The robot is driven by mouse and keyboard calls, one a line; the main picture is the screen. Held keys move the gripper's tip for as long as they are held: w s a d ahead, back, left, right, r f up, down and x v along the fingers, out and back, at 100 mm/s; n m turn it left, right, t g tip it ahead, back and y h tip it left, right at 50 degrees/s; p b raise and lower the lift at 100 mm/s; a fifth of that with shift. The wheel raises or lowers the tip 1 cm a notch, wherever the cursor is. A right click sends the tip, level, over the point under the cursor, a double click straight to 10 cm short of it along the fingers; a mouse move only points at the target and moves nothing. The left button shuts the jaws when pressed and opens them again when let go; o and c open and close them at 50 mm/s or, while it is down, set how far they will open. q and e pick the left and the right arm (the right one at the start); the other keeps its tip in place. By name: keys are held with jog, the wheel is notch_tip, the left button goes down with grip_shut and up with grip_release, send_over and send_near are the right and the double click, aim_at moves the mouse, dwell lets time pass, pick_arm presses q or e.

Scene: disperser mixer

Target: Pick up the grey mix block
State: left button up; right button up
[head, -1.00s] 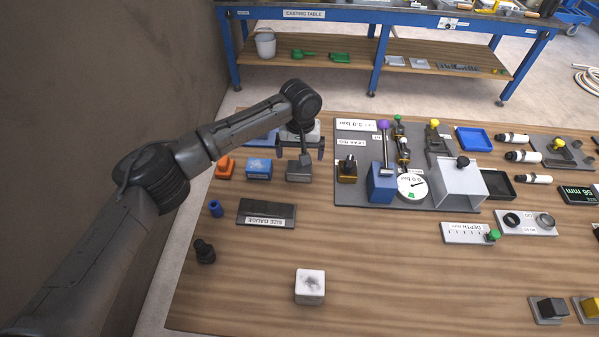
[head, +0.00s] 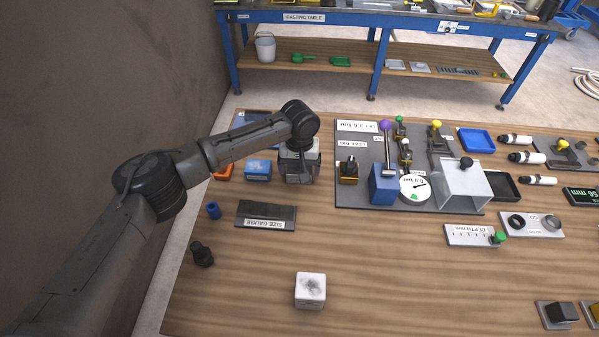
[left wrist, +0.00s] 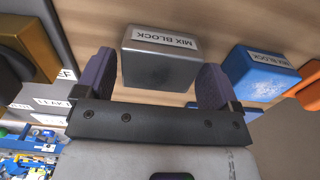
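The grey mix block (left wrist: 160,62) has a white "MIX BLOCK" label and shows in the left wrist view between the two purple-grey fingers of my left gripper (left wrist: 157,82). The fingers stand open, one on each side of the block. I see a narrow gap at the left finger; contact at the right one cannot be told. In the head view my left gripper (head: 299,168) is low over the block's place and hides most of it. My right gripper is not in view.
A blue mix block (head: 258,170) and an orange block (head: 223,172) stand close to the left of my gripper. The grey fixture board (head: 350,197) is close on the right. The size gauge (head: 266,215) and a whitish block (head: 310,290) lie nearer on the table (head: 400,285).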

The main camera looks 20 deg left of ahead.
pick_arm(q)
jog(key=c, duration=0.9)
jog(key=shift+r, duration=0.1)
